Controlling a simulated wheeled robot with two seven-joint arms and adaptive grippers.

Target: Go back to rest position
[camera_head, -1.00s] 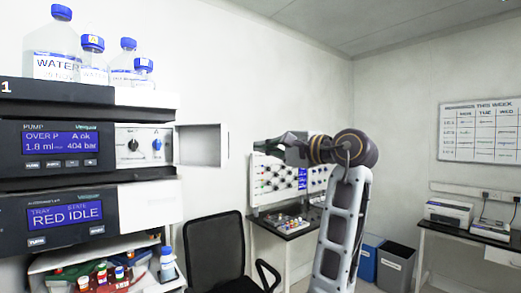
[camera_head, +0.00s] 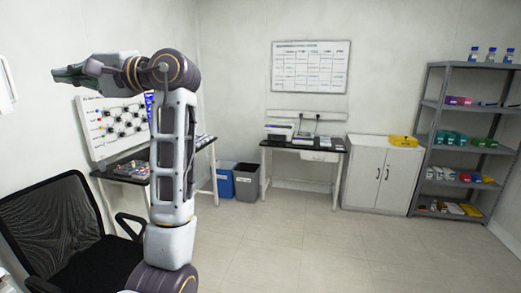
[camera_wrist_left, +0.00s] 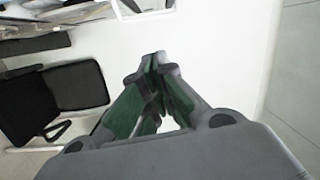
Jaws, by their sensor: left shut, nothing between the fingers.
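My left arm stands raised in the left part of the head view, with its forearm bent over to the left. My left gripper (camera_head: 68,74) points left at the end of it, high in front of the wall and above the chair. In the left wrist view its green-padded fingers (camera_wrist_left: 156,62) meet at the tips, with nothing between them. My right gripper is in neither view.
A black chair (camera_head: 68,220) stands at lower left, also in the left wrist view (camera_wrist_left: 78,86). Behind my arm is a bench with a wired panel (camera_head: 112,122). Bins (camera_head: 247,182), a white cabinet (camera_head: 378,178) and shelves (camera_head: 465,140) line the back. The floor (camera_head: 320,245) is clear.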

